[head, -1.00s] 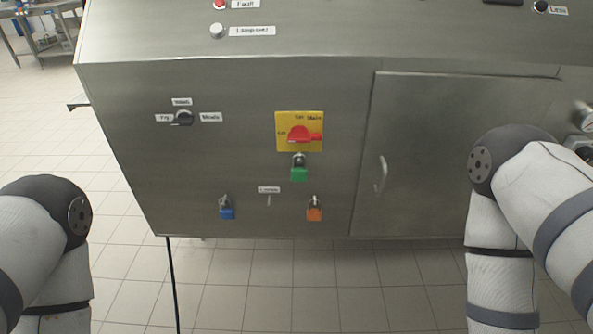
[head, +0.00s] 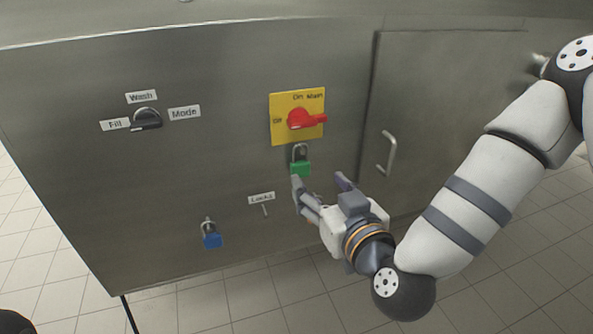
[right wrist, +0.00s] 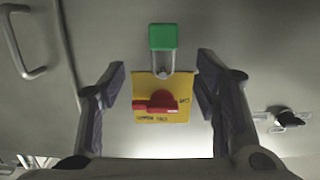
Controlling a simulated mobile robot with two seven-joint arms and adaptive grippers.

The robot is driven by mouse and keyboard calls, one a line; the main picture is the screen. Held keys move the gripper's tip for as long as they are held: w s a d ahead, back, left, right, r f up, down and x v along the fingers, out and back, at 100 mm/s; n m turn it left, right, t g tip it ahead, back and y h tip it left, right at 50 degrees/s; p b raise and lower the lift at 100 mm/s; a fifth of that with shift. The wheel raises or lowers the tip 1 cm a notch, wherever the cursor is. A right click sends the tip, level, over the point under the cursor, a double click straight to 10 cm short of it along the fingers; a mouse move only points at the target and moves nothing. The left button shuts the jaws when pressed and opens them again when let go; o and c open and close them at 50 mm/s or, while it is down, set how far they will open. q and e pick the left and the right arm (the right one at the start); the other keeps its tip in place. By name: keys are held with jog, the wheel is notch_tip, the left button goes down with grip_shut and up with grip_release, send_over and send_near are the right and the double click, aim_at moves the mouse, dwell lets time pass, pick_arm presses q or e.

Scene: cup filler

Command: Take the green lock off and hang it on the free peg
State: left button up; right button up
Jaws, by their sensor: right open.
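The green lock (head: 300,169) hangs by its shackle just below the red main switch (head: 306,119) on its yellow plate. My right gripper (head: 320,184) is open and empty, just below and right of the green lock in the head view. In the right wrist view the green lock (right wrist: 163,37) shows upside down between the lines of the two spread fingers (right wrist: 160,75), touching neither as far as I can tell. The free peg (head: 265,209) sticks out bare under the "Locks" label (head: 261,198). My left gripper is out of view.
A blue lock (head: 212,241) hangs lower left of the free peg. The orange lock is hidden behind my right gripper. The mode knob (head: 146,118) is upper left. A door handle (head: 388,153) sticks out to the right of the switch.

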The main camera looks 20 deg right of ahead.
jog(key=w, duration=0.5)
jog(key=w+f, duration=0.1)
jog(key=w, duration=0.1)
jog(key=shift+w+a+b, duration=0.3)
jog(key=c, duration=1.3)
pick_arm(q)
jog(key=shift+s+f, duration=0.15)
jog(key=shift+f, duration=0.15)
pick_arm(e)
jog(key=shift+r, duration=0.45)
jog(key=p, duration=0.4)
send_near(302, 165)
jog(key=s+r, duration=0.2)
jog(key=s, duration=0.5)
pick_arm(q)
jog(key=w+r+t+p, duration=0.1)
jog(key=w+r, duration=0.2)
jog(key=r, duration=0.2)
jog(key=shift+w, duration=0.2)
pick_arm(e)
jog(key=shift+s+d+f, duration=0.15)
jog(key=shift+s+f, duration=0.75)
jog(key=shift+s, duration=0.3)
